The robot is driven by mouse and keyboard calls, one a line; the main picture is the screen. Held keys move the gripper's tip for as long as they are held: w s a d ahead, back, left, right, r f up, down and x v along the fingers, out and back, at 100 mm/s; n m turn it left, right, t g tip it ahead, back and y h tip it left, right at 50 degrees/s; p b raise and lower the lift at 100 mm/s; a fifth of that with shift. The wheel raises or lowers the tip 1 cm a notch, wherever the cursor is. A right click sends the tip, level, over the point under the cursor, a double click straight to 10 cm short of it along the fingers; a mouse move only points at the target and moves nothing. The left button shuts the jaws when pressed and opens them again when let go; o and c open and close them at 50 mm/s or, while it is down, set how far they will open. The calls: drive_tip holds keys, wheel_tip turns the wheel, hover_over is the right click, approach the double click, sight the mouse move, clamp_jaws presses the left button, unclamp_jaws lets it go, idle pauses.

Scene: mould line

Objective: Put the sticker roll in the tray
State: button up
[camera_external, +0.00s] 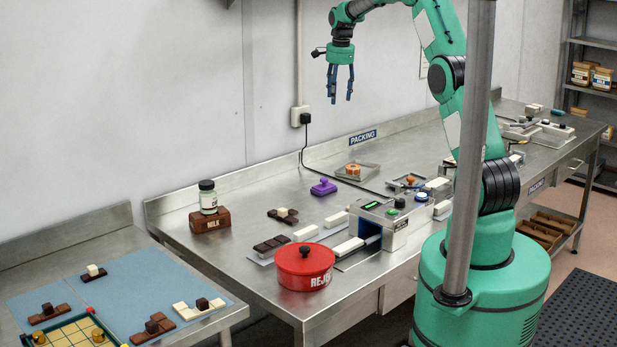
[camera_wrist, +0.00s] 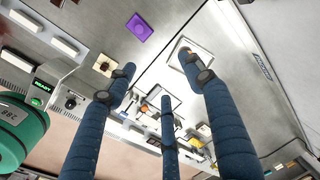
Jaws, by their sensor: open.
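A small orange, roll-like thing (camera_external: 353,169), which looks like the sticker roll, shows at a shallow, pale-rimmed tray (camera_external: 372,177) near the back of the steel table. I cannot tell if it lies inside the rim. In the wrist view the tray (camera_wrist: 177,43) is partly hidden behind a finger, and the roll is not clear there. A second small tray (camera_external: 395,184) with something orange on it lies further right. My gripper (camera_external: 341,98) is open and empty, high above the table with its blue fingers pointing down; they also fill the wrist view (camera_wrist: 165,105).
A purple stamp-like thing (camera_external: 323,187), a red lidded pot (camera_external: 304,268), a jar (camera_external: 208,197) on a brown block and a grey machine (camera_external: 388,226) stand on the table. Several chocolate and cream bars lie around. A cable runs down the wall. The strip along the back wall is mostly clear.

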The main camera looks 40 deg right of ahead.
drive_tip(key=s+a+r+n+t, duration=0.1)
drive_tip(key=s+a+r+n, duration=0.4)
drive_tip(key=s+a+r, duration=0.4)
drive_tip(key=s+a+r+n+t, duration=0.1)
drive_tip(key=s+a+r+n, duration=0.3)
drive_tip(key=s+a+r, duration=0.5)
drive_tip(key=s+a+f+n, duration=0.2)
drive_tip(key=s+a+n, duration=0.1)
drive_tip(key=s, duration=0.7)
drive_tip(key=s+a+f+n+t, duration=0.1)
drive_tip(key=s+a+f+n, duration=0.1)
drive_tip(key=s+a, duration=0.4)
drive_tip(key=s+a+f+n+t, duration=0.1)
drive_tip(key=s+a+n, duration=0.4)
drive_tip(key=s, duration=1)
drive_tip(key=shift+a+f+y, duration=0.2)
drive_tip(key=shift+f+y, duration=0.1)
drive_tip(key=shift+f, duration=0.5)
wheel_tip(320, 180, down, 8)
drive_tip(key=b, duration=0.8)
